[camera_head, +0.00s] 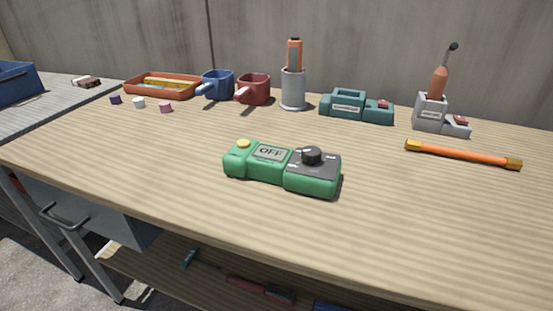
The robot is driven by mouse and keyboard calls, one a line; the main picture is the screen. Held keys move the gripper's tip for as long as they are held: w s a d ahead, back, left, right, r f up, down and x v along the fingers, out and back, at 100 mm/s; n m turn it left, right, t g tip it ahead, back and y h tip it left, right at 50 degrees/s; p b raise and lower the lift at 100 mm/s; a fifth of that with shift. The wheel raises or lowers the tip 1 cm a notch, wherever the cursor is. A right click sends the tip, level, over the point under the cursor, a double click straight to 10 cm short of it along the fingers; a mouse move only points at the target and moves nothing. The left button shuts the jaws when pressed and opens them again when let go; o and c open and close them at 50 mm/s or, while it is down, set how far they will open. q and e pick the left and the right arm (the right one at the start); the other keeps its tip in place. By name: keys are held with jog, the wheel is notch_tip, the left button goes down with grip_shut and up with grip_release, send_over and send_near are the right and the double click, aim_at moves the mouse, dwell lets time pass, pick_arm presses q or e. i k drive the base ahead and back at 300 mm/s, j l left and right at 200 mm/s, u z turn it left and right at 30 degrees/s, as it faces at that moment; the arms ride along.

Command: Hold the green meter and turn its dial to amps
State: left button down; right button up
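The green meter (262,175) lies on the wooden workbench, near the middle of the head view. Its display (271,152) reads OFF. A black round dial (312,155) sits on a dark grey panel at the meter's right end, with small white marks around it that are too small to read. A yellow button (243,144) is on the meter's left end. Neither of my grippers shows in this view, and nothing touches the meter.
An orange rod (463,155) with yellow ends lies right of the meter. Along the back stand an orange tray (130,93), blue mug (218,86), red mug (253,90), grey holder (293,90), teal device (345,106) and grey stand (431,114). The bench (200,210) around the meter is clear.

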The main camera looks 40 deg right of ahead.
aim_at(310, 154)
jog(key=l+z, duration=0.25)
jog(key=z, duration=0.2)
jog(key=l+z, duration=0.4)
jog(key=j+z, duration=0.1)
jog(key=z, duration=0.2)
jog(key=k+j+z, duration=0.1)
jog(key=j+z, duration=0.25)
jog(key=k+j+z, duration=0.1)
jog(key=j+z, duration=0.2)
jog(key=k+j+z, duration=0.15)
jog(key=z, duration=0.2)
